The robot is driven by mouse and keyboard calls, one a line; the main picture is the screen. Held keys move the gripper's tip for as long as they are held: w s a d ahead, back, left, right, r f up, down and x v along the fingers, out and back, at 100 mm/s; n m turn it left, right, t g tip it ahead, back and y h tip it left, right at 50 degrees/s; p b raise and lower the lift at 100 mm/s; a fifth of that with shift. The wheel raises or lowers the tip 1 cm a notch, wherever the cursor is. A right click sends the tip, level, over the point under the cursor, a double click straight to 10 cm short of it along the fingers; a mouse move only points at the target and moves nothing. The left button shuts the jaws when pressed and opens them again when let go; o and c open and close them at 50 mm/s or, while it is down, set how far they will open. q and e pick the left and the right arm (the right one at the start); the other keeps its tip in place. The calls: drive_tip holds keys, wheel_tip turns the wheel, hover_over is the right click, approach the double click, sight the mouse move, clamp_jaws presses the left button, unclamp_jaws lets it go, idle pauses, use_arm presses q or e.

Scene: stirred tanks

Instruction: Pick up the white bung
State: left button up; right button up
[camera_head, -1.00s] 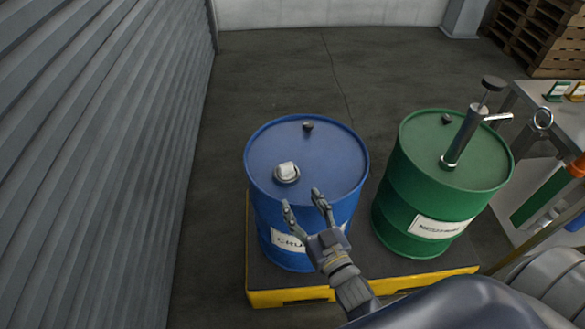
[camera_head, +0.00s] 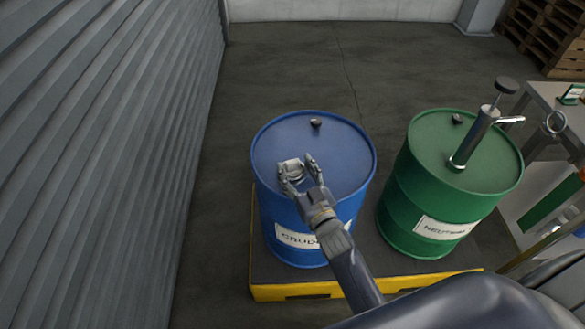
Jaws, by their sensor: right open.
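The white bung (camera_head: 292,170) sits on the top of the blue drum (camera_head: 335,150), left of the lid's middle. My right gripper (camera_head: 295,172) is over the drum top with its fingers spread, one on each side of the bung. The fingers partly hide the bung, and I cannot tell whether they touch it. My left gripper is not in view.
A small dark cap (camera_head: 316,123) is at the far side of the blue lid. A green drum (camera_head: 430,200) with a metal hand pump (camera_head: 477,135) stands to the right. Both drums stand on a yellow-edged platform (camera_head: 300,291). A ribbed wall (camera_head: 110,150) is at the left.

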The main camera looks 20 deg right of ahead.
drive_tip(key=shift+w, duration=0.1)
drive_tip(key=c, duration=0.9)
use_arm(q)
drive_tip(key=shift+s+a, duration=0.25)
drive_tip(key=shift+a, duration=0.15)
use_arm(e)
drive_tip(key=shift+c, duration=1.2)
